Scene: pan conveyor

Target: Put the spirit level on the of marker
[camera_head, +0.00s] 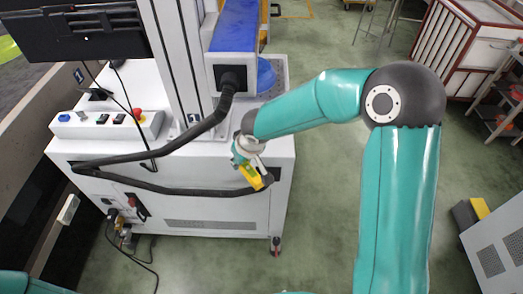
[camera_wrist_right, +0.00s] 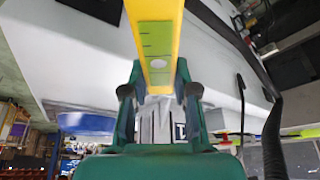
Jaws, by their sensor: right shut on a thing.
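The spirit level (camera_head: 251,175) is yellow and hangs in front of the white machine cabinet, held by my right gripper (camera_head: 257,170). In the right wrist view the yellow level (camera_wrist_right: 157,25) has a green scale face with a white dot, and the fingers of my right gripper (camera_wrist_right: 159,88) are shut on either side of it. My left gripper is not in view.
The white cabinet (camera_head: 220,205) has a button box (camera_head: 105,125) on its top left and a thick black hose (camera_head: 165,188) across its front. A blue-topped unit (camera_head: 236,25) stands above. Green floor (camera_head: 320,230) is open to the right. A slatted crate (camera_head: 470,45) stands at the back right.

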